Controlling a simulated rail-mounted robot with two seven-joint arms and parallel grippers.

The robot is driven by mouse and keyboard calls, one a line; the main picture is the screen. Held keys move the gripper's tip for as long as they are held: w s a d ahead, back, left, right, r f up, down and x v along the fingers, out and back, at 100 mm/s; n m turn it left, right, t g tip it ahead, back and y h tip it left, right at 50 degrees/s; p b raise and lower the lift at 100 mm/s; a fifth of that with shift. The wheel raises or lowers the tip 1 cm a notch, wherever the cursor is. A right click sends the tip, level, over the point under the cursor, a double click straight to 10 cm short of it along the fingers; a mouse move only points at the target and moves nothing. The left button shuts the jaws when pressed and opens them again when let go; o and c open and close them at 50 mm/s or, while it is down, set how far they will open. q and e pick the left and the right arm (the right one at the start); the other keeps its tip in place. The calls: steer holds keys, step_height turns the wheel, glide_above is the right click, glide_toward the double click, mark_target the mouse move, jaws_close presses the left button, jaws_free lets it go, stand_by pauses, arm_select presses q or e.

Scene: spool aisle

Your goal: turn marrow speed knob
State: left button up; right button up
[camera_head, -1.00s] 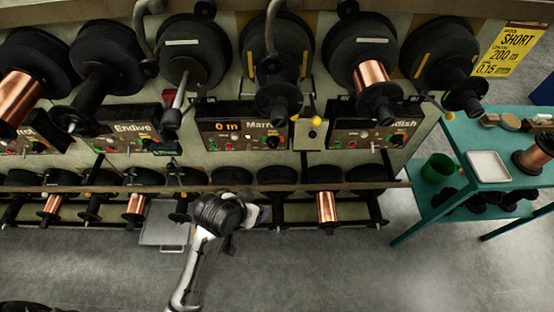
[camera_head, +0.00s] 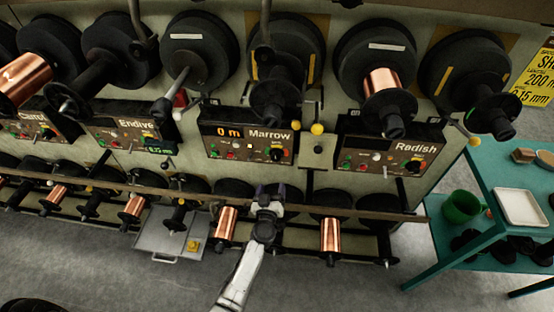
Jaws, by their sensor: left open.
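The Marrow panel (camera_head: 238,147) is a dark box on the rack wall in the middle of the head view. Its orange display reads "0 m" beside the name Marrow. A black knob (camera_head: 276,154) sits at its lower right, beside several small coloured buttons; its label is too small to read. My left gripper (camera_head: 268,191) is below the panel, in front of the lower spool rail. It is open, apart from the knob, with nothing visible in it. My right gripper is not in view.
Large black spools overhang the panels. A yellow-knobbed lever (camera_head: 317,129) stands just right of Marrow. A rail (camera_head: 370,214) with small spools runs below. A teal table (camera_head: 480,172) stands at right.

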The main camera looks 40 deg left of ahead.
mark_target(276, 158)
arm_select(q)
steer(key=shift+m, duration=0.5)
steer(key=b+x, duration=0.1)
steer(key=x, duration=0.3)
steer(key=b+x, duration=0.2)
steer(key=x, duration=0.2)
steer(key=b+x, duration=0.1)
steer(key=x, duration=0.3)
steer(key=shift+w+a+r+b, duration=0.1)
steer(key=shift+w+a+b, duration=0.05)
steer(key=shift+a+b, duration=0.3)
steer(key=shift+w+a+r, duration=0.1)
steer(key=shift+w+a, duration=0.2)
steer(key=shift+w, duration=0.2)
steer(key=shift+c, duration=0.3)
steer(key=c, duration=0.9)
steer(key=shift+o, duration=0.2)
steer(key=shift+n, duration=0.3)
